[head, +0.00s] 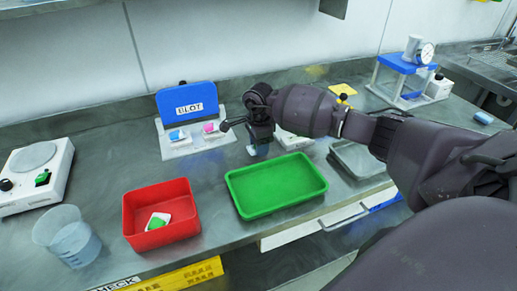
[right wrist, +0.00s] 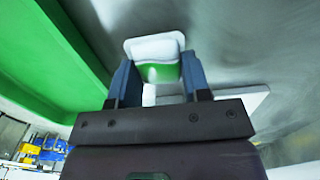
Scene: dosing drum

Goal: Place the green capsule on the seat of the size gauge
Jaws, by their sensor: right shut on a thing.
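My right gripper (head: 259,142) is above the counter, just behind the green tray. In the right wrist view its blue-grey fingers are shut on a white-and-green capsule (right wrist: 155,62); the capsule sticks out past the fingertips. The fingers and wrist hide most of it in the head view. A round dial (head: 425,53) on a blue-topped stand (head: 404,64) is at the back right; it looks like the size gauge, but its seat cannot be made out. The gripper is well to the left of it. My left gripper is not in view.
A green tray (head: 238,205) is in front of the gripper. A red bin (head: 133,225) holds a green-and-white piece (head: 158,220). A blue-backed rack (head: 187,101) holds blue and pink pieces. A beaker (head: 70,238) and white scale (head: 38,172) stand left. A metal tray (head: 360,160) is right.

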